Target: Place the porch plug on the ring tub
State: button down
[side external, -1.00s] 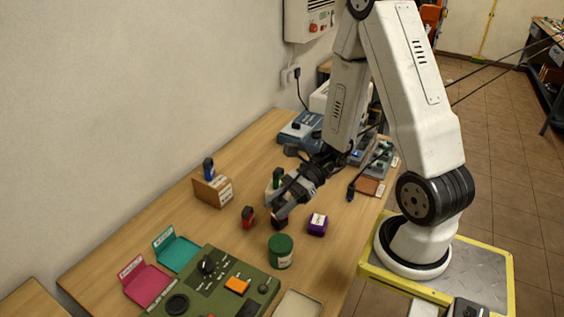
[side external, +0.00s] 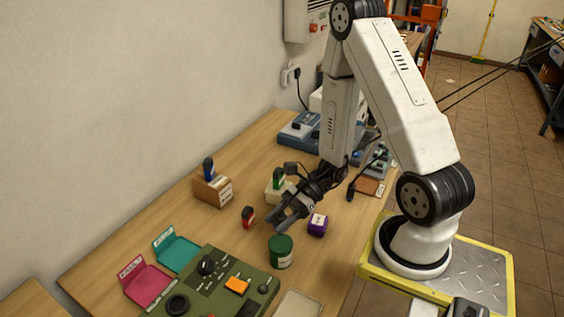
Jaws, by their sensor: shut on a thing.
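My gripper (side external: 281,222) is low over the middle of the table, tilted down, and shut on a small dark thing mostly hidden by the jaws. I cannot tell for sure that this is the porch plug. A small red and dark plug-like piece (side external: 248,216) stands just left of the jaws. A purple tub with a white label (side external: 317,226) stands to their right. A cream tub (side external: 272,194) with a green piece (side external: 278,178) on it is behind. A wooden tub (side external: 215,191) bears a blue piece (side external: 208,168). The labels are too small to read, so the ring tub is unclear.
A green canister (side external: 280,253) stands just in front of my gripper. A green control panel (side external: 215,285), a teal holder (side external: 177,252) and a pink holder (side external: 147,286) fill the front left. Blue devices (side external: 298,130) stand at the back. Bare table lies left of the red piece.

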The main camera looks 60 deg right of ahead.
jog(key=shift+f, duration=1.6)
jog(key=shift+c, duration=1.4)
grip_release()
jog(key=shift+f, duration=0.1)
jog(key=shift+v, duration=0.85)
jog(key=v, duration=1)
jog(key=shift+r, duration=0.3)
jog(key=shift+d, duration=0.1)
